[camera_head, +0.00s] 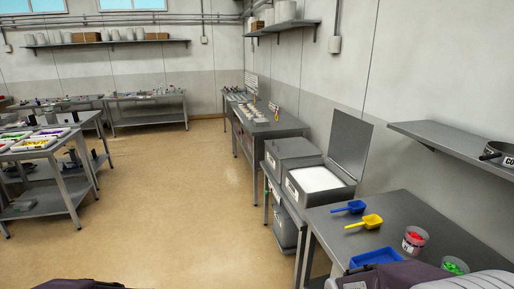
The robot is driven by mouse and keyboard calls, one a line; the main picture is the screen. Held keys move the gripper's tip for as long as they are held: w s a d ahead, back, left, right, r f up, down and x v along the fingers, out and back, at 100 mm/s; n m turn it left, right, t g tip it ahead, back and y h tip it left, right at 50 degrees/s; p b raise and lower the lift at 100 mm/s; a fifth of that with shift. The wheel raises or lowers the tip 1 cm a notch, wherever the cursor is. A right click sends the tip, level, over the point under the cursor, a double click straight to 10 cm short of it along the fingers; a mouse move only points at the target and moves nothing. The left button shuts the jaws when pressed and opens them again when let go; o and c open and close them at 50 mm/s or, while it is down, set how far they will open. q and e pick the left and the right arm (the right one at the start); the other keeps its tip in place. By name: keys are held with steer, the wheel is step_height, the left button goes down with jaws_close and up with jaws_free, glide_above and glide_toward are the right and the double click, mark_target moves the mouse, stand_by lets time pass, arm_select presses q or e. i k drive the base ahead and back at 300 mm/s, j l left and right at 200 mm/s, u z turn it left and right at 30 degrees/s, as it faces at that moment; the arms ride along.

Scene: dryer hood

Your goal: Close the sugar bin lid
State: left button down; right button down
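The sugar bin (328,199) is a grey metal box on the right, full of white sugar (317,180). Its flat grey lid (350,143) stands raised, nearly upright, at the bin's wall side, so the bin is open. Neither of my grippers shows; only dark and grey parts that look like my own arms reach in at the bottom edge. Both grippers are apart from the lid as far as I can see.
A closed grey bin (290,152) stands just behind the sugar bin. In front, a metal table (400,207) holds a blue scoop (349,207), a yellow scoop (364,222), a blue tray (376,258) and tubs of red and green pieces. A wall shelf (450,142) overhangs it. The floor (185,210) at left is clear.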

mark_target(351, 136)
steer(key=i+j, duration=0.2)
steer(key=i, duration=0.55)
steer(key=i+j+u, duration=0.15)
steer(key=i, duration=0.6)
steer(key=i+j, duration=0.15)
steer(key=i, duration=0.6)
steer(key=i+l+z, duration=0.1)
steer(key=i+z, duration=0.65)
steer(key=z, duration=0.15)
steer(key=i+j+z, duration=0.25)
steer(key=z, duration=0.2)
steer(key=i, duration=0.1)
